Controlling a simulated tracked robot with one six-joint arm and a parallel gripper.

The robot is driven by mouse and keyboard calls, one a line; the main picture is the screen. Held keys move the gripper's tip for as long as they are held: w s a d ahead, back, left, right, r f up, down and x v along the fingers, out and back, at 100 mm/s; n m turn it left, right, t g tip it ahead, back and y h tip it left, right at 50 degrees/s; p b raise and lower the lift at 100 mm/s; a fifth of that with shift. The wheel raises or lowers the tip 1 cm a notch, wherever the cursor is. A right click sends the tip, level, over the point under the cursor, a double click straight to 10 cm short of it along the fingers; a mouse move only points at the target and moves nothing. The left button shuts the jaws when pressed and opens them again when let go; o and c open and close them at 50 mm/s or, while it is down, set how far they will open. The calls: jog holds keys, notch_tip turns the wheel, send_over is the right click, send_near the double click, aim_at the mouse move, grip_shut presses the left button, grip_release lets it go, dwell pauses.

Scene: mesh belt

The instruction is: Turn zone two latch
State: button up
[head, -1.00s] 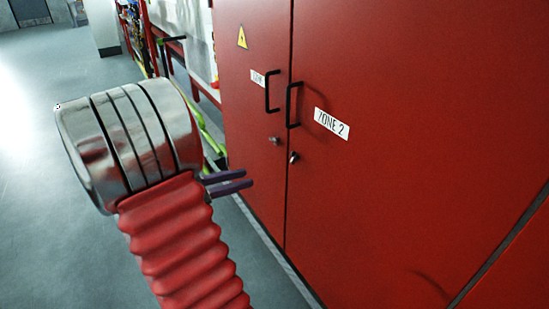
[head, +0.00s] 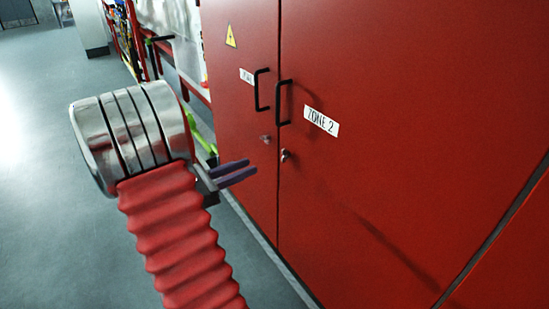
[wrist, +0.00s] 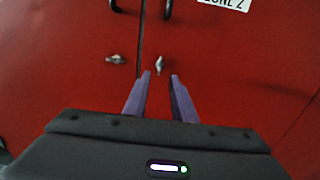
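The zone two latch (head: 285,155) is a small silver knob on the right red cabinet door, below the black handle and the ZONE 2 label (head: 321,121). In the wrist view the latch (wrist: 159,64) stands roughly upright, just beyond and between the fingertips. My gripper (head: 238,173) has two purple fingers pointing at the cabinet, to the left of the latch in the head view. In the wrist view the fingers of my gripper (wrist: 160,76) are apart with nothing between them. The fingers do not appear to touch the latch.
A second silver latch (head: 265,139) is on the left door, turned sideways in the wrist view. Black handles (head: 284,102) stick out above both latches. A red frame with shelving stands left of the cabinet. Grey floor is open at the far left.

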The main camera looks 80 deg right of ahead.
aim_at(285, 155)
jog(key=x, duration=1.1)
jog(key=shift+s, duration=0.1)
jog(key=shift+c, duration=0.4)
grip_shut()
